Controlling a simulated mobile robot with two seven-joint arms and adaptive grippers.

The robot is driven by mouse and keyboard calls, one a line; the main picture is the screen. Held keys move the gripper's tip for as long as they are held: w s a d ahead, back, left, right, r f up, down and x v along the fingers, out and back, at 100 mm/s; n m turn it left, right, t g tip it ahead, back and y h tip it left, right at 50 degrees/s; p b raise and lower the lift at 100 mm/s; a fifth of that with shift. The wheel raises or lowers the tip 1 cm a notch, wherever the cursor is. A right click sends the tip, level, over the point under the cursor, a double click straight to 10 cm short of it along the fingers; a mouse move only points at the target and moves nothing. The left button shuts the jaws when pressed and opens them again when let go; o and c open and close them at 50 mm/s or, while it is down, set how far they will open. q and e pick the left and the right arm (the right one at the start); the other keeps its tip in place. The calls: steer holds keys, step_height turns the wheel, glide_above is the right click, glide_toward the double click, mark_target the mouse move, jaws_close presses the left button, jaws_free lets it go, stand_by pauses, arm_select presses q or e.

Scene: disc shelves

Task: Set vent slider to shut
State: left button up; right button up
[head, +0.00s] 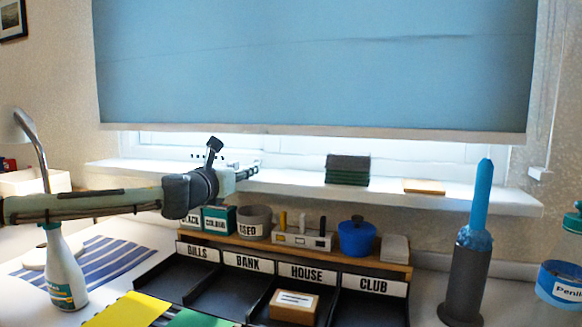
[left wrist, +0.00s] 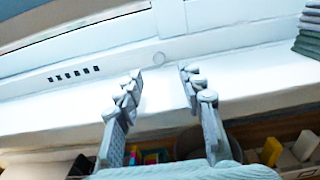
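The window vent shows in the left wrist view as a row of several dark slots (left wrist: 73,74) in the white frame. A small pale round knob (left wrist: 158,58), which looks like the vent slider, sits on the frame to the right of the slots. My left gripper (left wrist: 161,74) is open and empty; in that view the knob appears just beyond the gap between its fingertips, with no clear contact. In the head view my left gripper (head: 247,172) is over the windowsill, and the vent slots (head: 205,156) show partly behind my wrist. My right gripper is not in view.
A blue blind (head: 310,60) hangs above the sill (head: 290,183). Below are a wooden shelf with pots and labelled black trays (head: 225,285).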

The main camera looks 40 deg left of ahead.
mark_target(243, 161)
arm_select(q)
steer(key=shift+p+x, duration=0.35)
steer(key=shift+x, duration=0.75)
steer(key=shift+p+x, duration=0.45)
steer(key=shift+x, duration=2.2)
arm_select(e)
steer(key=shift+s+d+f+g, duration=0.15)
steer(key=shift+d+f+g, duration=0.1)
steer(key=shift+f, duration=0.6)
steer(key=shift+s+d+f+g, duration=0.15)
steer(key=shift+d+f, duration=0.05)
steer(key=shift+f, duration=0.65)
arm_select(q)
jaws_close()
